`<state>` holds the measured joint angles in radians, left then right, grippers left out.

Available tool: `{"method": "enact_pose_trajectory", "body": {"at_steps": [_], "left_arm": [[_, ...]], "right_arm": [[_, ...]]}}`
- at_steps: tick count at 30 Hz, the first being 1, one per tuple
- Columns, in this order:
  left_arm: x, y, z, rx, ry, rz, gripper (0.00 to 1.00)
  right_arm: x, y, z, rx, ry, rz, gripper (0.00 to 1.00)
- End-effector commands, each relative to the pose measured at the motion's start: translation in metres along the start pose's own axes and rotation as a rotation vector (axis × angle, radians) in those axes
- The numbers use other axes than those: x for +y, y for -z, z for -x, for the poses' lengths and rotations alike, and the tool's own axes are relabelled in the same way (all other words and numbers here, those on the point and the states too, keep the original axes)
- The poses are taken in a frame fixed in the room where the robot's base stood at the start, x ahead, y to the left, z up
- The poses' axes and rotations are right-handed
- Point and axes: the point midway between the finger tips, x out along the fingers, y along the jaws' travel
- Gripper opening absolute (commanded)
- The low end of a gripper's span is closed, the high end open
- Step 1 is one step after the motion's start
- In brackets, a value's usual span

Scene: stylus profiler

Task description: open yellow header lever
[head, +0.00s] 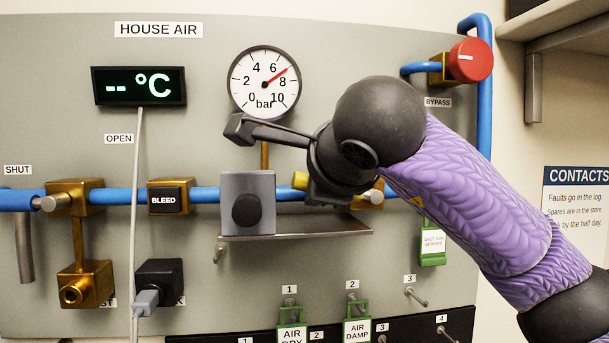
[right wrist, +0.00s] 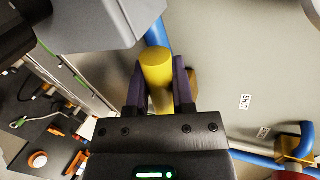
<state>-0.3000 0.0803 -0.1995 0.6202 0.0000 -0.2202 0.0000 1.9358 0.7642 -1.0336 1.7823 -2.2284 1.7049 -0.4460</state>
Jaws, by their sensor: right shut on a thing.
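The yellow header lever (head: 299,180) shows in the head view as a small yellow end between the grey box and my right gripper. The rest of it is hidden behind my wrist. In the right wrist view the lever (right wrist: 157,62) is a thick yellow cylinder between my two purple fingers. My right gripper (right wrist: 158,88) is shut on it, one finger on each side. A brass valve body (head: 372,197) on the blue pipe shows just right of my gripper in the head view. My left gripper is in neither view.
A grey box (head: 263,187) with a black knob stands on a narrow shelf (head: 290,237) close left of my gripper. A pressure gauge (head: 264,82) is above. A red bypass knob (head: 470,60) is at upper right. Green tags (head: 357,309) hang below, with clear panel between.

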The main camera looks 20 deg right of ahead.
Motion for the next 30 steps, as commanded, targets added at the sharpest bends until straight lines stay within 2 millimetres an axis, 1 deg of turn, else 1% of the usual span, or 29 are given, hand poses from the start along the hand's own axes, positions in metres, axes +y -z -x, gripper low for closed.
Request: {"method": "enact_pose_trajectory", "body": {"at_steps": [6,12,30], "left_arm": [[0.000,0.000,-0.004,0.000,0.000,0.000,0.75],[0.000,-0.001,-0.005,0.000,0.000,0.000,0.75],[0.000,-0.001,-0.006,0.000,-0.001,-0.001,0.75]], "right_arm": [[0.009,0.003,-0.004,0.042,-0.001,0.116,0.00],[0.013,0.005,-0.006,0.068,-0.001,0.180,0.00],[0.016,0.006,-0.007,0.082,-0.004,0.211,0.00]]}}
